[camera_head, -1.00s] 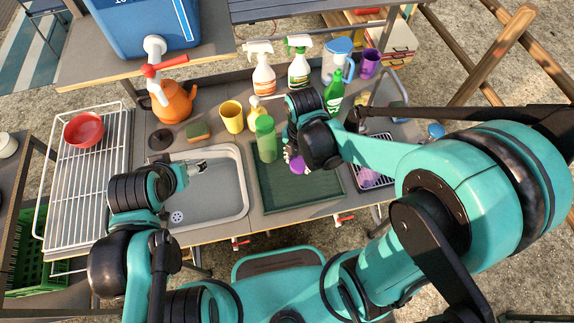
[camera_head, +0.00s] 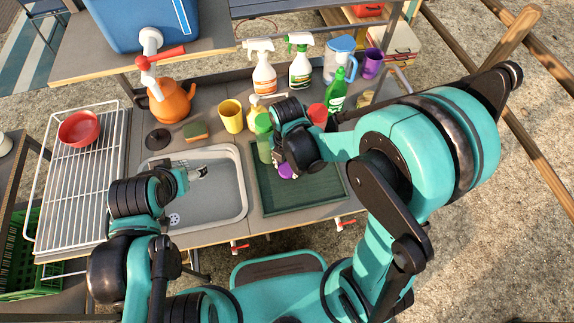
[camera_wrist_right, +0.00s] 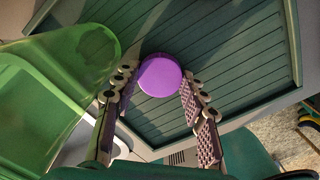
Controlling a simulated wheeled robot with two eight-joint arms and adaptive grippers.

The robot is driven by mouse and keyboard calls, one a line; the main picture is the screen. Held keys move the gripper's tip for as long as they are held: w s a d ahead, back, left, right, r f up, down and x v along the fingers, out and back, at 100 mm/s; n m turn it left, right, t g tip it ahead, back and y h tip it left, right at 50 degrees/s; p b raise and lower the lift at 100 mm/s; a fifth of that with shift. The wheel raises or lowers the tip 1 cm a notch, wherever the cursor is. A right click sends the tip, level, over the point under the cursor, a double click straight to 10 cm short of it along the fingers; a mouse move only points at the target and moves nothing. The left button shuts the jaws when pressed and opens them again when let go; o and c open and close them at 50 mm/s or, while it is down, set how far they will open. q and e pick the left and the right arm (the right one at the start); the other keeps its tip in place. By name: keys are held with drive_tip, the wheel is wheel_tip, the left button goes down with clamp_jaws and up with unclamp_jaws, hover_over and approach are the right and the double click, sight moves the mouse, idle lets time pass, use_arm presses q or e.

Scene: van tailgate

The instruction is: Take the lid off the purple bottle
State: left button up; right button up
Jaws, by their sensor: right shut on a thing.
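My right gripper (camera_head: 286,166) is over the dark green ribbed tray beside the sink. In the right wrist view its two fingers (camera_wrist_right: 158,88) stand on either side of a round purple top (camera_wrist_right: 160,75), and the gripper is shut on it. The purple thing shows in the head view (camera_head: 285,171) just below the gripper. I see only its round top; any bottle body under it is hidden, so I cannot tell whether the lid is on a bottle. My left gripper (camera_head: 190,174) is over the sink, too small to tell if open.
A translucent green bottle (camera_head: 264,138) stands close to the left of my right gripper and fills the left of the wrist view (camera_wrist_right: 60,90). The green tray (camera_head: 315,198) is bare in front. Spray bottles (camera_head: 263,72), a yellow cup (camera_head: 231,117) and an orange kettle (camera_head: 172,104) stand behind.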

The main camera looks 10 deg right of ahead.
drive_tip(key=o, duration=1)
